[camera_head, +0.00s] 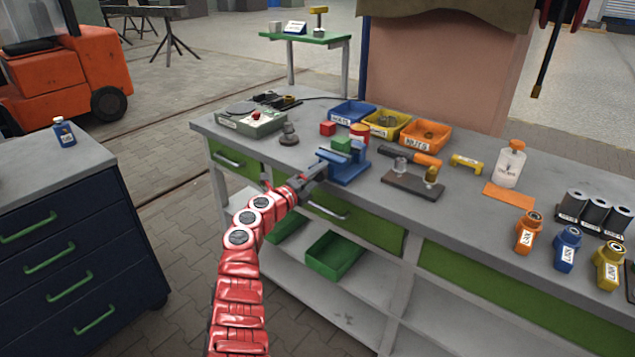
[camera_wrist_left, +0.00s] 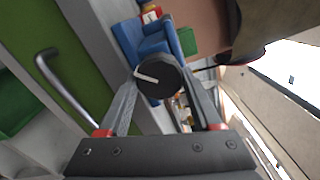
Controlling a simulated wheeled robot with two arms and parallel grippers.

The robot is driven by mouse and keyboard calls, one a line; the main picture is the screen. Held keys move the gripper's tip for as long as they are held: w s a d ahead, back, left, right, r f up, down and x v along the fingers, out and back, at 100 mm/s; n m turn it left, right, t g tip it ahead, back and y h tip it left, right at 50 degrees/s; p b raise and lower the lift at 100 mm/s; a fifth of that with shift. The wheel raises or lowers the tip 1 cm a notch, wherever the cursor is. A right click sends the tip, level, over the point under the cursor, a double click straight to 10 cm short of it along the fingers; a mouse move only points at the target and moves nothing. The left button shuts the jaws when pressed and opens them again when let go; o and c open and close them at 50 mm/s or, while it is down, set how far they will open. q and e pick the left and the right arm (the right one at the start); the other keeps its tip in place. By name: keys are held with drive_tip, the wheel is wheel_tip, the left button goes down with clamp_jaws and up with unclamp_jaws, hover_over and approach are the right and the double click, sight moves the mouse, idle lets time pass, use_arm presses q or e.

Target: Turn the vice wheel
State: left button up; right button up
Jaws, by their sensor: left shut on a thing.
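The blue vice (camera_head: 346,166) stands at the front edge of the grey workbench, with a green block (camera_head: 341,144) at its jaws. Its dark round wheel (camera_wrist_left: 158,78), with a pale mark on its face, shows in the left wrist view between my fingers. My left gripper (camera_head: 318,171) reaches in from the front left and is shut on the wheel. The wheel is mostly hidden behind the gripper in the head view. The blue vice body also shows in the wrist view (camera_wrist_left: 128,38). My right gripper is in neither view.
Blue, yellow (camera_head: 390,124) and orange (camera_head: 425,135) bins stand behind the vice on the workbench (camera_head: 300,165). A dark tool block (camera_head: 413,186) is to its right. A drawer handle (camera_head: 327,208) sticks out below. A dark cabinet (camera_head: 70,240) stands at left.

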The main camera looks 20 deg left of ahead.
use_arm(q)
drive_tip(key=m+b, duration=0.1)
drive_tip(key=m, duration=0.1)
drive_tip(key=m+b, duration=0.3)
drive_tip(key=m, duration=0.1)
drive_tip(key=shift+f+m+b, duration=0.3)
drive_tip(key=shift+f+b, duration=0.05)
drive_tip(key=m+b, duration=0.2)
drive_tip(key=m, duration=0.1)
drive_tip(key=shift+a, duration=0.1)
drive_tip(key=shift+m+b, duration=0.6)
drive_tip(key=shift+m, duration=0.3)
drive_tip(key=shift+r, duration=0.1)
drive_tip(key=o, duration=1.4)
drive_tip(key=v, duration=1.7)
drive_tip(key=shift+s+a+r, duration=0.1)
drive_tip(key=shift+s, duration=0.05)
